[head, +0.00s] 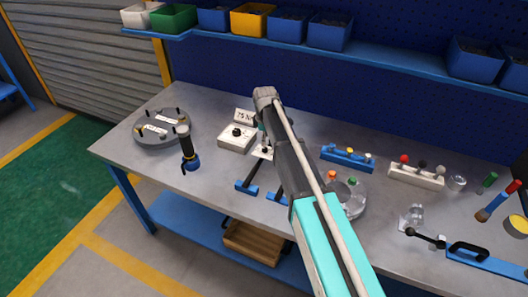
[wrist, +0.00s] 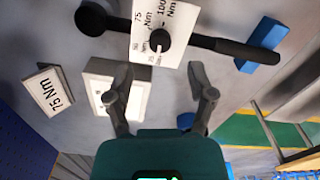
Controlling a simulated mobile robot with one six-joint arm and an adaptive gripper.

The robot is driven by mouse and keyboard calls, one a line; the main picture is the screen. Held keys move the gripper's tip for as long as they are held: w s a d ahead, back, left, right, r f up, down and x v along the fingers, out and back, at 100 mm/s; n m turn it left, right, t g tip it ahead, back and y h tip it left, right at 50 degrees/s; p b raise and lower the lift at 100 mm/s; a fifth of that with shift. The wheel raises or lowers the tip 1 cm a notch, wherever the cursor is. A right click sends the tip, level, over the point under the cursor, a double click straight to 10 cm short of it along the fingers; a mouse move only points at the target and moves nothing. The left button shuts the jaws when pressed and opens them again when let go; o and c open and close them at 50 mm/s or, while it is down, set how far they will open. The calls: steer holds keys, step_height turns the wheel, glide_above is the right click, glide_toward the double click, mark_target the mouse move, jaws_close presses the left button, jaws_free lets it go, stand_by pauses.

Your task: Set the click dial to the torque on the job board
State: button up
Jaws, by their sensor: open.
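The job board is a small white card (head: 243,115) reading 75 Nm; it also shows in the wrist view (wrist: 48,90). The click dial is a white plate (wrist: 172,18) with a small black knob (wrist: 160,38), printed 75 Nm and 100 Nm. It lies across a black bar-shaped wrench (wrist: 215,44). In the head view the plate (head: 259,153) is partly covered by my arm. My gripper (wrist: 160,72) is open and empty, its fingers on either side of the knob's line, apparently short of it. I cannot read the dial's setting.
A white box with a black knob (head: 237,137) stands close to the dial; a finger overlaps it in the wrist view. Blue supports (head: 246,187) lie in front. A grey flanged disc (head: 160,140) and upright black-and-blue tool (head: 186,145) stand left. Racks and loose parts crowd the right.

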mark_target(265, 148)
steer(key=shift+f+b, duration=2.25)
steer(key=shift+f, duration=0.3)
jaws_close()
